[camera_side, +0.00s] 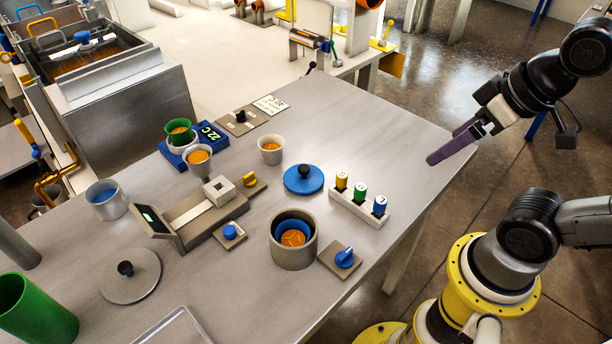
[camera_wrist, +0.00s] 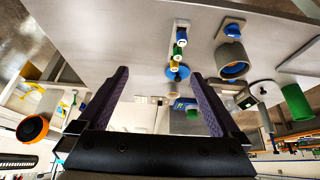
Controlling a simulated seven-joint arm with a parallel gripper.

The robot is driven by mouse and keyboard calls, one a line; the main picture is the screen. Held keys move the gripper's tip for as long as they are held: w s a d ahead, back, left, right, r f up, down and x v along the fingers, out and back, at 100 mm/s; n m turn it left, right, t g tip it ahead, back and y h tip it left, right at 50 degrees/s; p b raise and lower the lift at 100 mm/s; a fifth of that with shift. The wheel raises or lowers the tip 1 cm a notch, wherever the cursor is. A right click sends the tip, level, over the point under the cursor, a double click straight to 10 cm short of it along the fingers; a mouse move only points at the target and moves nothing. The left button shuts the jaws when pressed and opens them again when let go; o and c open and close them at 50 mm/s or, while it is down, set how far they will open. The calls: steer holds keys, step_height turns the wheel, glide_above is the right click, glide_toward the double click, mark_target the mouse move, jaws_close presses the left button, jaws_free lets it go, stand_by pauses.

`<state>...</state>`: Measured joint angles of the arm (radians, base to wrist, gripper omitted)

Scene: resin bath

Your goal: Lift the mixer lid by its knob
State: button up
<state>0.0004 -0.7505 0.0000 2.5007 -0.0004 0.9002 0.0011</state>
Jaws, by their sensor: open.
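Two round lids lie flat on the grey table. A blue lid (camera_side: 303,180) with a dark knob is near the middle, and it also shows in the wrist view (camera_wrist: 178,73). I cannot tell which is the mixer's. A grey pot (camera_side: 293,252) with a blue inner ring and orange content stands uncovered between them. My gripper (camera_side: 443,146) has purple fingers, open and empty, above the table's right edge, well apart from both lids.
A white rack (camera_side: 360,208) with several coloured vials stands between my gripper and the blue lid. A blue dial (camera_side: 344,258) sits beside the pot. A green cylinder (camera_side: 38,308) stands near the grey lid. Cups and a scale (camera_side: 203,208) fill the middle. The table's back right is clear.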

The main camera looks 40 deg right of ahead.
steer(key=c, duration=0.5)
stand_by(0.3)
